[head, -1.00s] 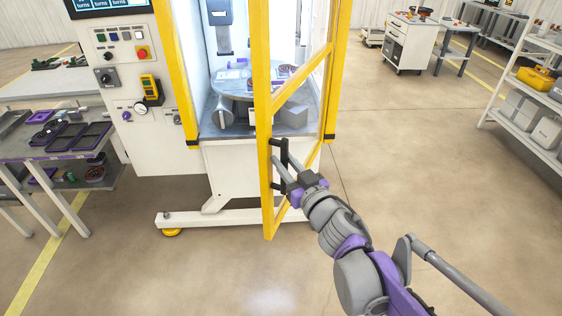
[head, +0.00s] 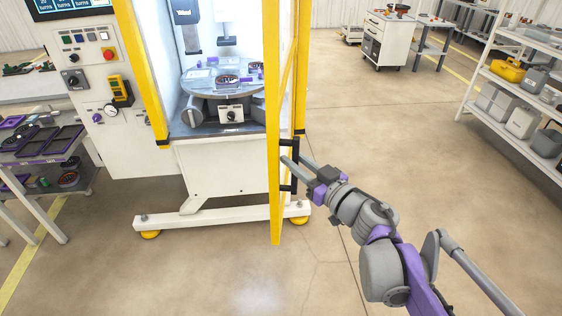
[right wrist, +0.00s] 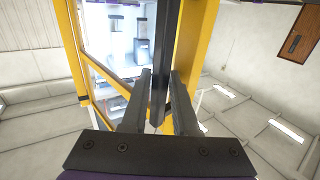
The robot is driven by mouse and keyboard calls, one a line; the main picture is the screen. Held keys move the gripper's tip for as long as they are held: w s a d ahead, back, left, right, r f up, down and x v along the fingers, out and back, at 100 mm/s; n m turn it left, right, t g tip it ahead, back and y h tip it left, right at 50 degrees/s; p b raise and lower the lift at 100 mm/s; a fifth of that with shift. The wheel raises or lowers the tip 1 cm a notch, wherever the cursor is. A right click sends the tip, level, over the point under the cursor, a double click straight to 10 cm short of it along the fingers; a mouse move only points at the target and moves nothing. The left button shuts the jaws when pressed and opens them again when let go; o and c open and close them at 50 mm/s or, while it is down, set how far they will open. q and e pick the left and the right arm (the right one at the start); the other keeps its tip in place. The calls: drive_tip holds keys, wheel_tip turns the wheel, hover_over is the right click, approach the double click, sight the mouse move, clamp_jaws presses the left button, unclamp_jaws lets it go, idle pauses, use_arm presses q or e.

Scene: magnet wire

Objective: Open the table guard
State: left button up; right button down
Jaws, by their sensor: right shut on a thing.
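The yellow-framed table guard (head: 273,130) stands swung out from the machine, seen nearly edge-on in the head view. Its black upright handle (head: 294,165) is on the guard's right side. My right gripper (head: 289,166) is at this handle and shut on it. In the right wrist view the black handle (right wrist: 160,60) runs between the two fingers (right wrist: 158,100), with the yellow frame (right wrist: 197,45) behind. Through the opening, the round turntable (head: 222,88) shows inside the machine. My left gripper is not in view.
The white control panel (head: 95,60) is left of the opening, with a table of purple trays (head: 50,143) beside it. A shelf of bins (head: 520,120) stands at the right. The floor (head: 390,130) between is clear. A machine foot (head: 298,219) sits near the guard's lower end.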

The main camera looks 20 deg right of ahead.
drive_tip(key=s+d+n+g+y, duration=0.1)
drive_tip(key=s+d+y, duration=0.1)
drive_tip(key=d, duration=0.5)
drive_tip(key=s+d+n+y, duration=0.2)
drive_tip(key=s+d, duration=0.1)
drive_tip(key=d, duration=0.4)
drive_tip(key=shift+d+g+y+b, duration=0.25)
drive_tip(key=shift+g+y+b, duration=0.05)
drive_tip(key=shift+g+y, duration=0.1)
drive_tip(key=c, duration=0.8)
unclamp_jaws()
drive_tip(key=shift+w, duration=0.15)
drive_tip(key=v, duration=1.1)
drive_tip(key=shift+a, duration=0.15)
